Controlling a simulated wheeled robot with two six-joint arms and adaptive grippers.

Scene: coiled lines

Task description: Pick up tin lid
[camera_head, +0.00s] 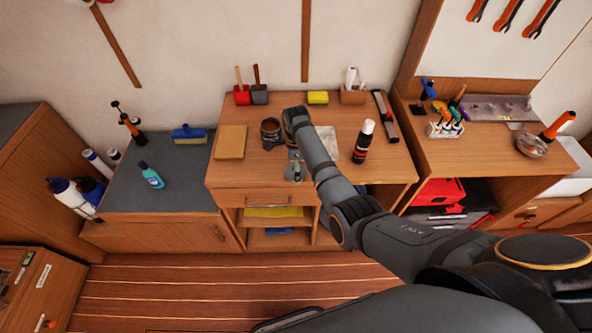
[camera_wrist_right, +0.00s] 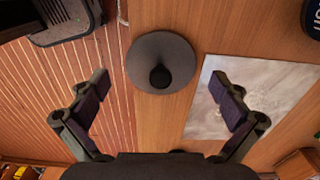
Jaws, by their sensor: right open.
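The tin lid (camera_wrist_right: 160,62) is a round dark disc with a black knob, lying flat on the wooden bench top close to its front edge. In the head view it is a small grey disc (camera_head: 295,173) beside my arm. My left gripper is not in view.
A pale grey sheet (camera_wrist_right: 240,97) lies beside the lid. A dark bottle with a white cap (camera_head: 363,140) stands right of my arm. The floor (camera_head: 200,295) lies beyond the bench's front edge.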

